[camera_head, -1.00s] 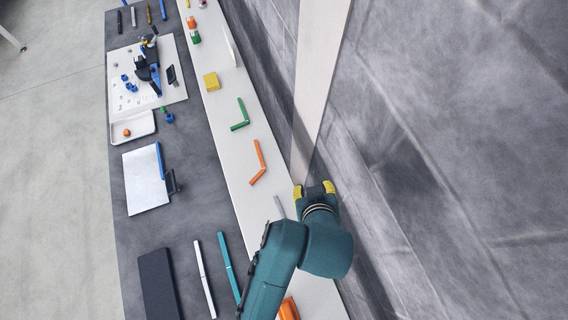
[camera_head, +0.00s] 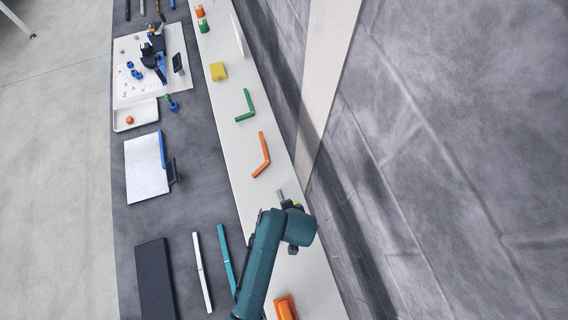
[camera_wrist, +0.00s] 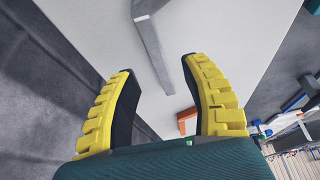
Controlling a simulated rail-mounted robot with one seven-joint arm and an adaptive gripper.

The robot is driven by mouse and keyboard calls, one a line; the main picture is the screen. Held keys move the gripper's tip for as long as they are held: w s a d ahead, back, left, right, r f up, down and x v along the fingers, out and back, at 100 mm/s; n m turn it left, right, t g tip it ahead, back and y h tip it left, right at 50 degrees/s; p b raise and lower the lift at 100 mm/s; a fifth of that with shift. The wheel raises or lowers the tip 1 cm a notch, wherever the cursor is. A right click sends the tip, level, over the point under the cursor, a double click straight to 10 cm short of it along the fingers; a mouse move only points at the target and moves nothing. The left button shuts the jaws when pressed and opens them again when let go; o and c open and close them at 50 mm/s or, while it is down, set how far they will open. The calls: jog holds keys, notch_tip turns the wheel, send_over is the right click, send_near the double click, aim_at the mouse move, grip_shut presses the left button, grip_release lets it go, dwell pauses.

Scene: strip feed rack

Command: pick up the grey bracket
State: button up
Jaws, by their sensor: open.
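The grey bracket (camera_wrist: 153,45) lies on the white strip in the wrist view, running between and ahead of my open fingers. In the head view only a small end of the bracket (camera_head: 280,195) shows; my arm hides the rest. My gripper (camera_wrist: 160,85) is open, its yellow-backed fingers apart on either side of the bracket's line. Nothing is held. In the head view my gripper is mostly hidden behind my wrist, over the strip.
An orange bracket (camera_head: 263,155), a green bracket (camera_head: 246,105) and a yellow block (camera_head: 218,71) lie farther along the white strip (camera_head: 228,130). An orange block (camera_head: 286,308) is at the near end. A grey wall (camera_head: 420,150) stands right of the strip.

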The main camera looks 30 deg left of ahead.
jog(key=x, duration=0.2)
jog(key=shift+w+a+f, duration=0.1)
jog(key=shift+a+f, duration=0.05)
jog(key=shift+f, duration=0.2)
grip_shut()
jog(key=shift+r, duration=0.1)
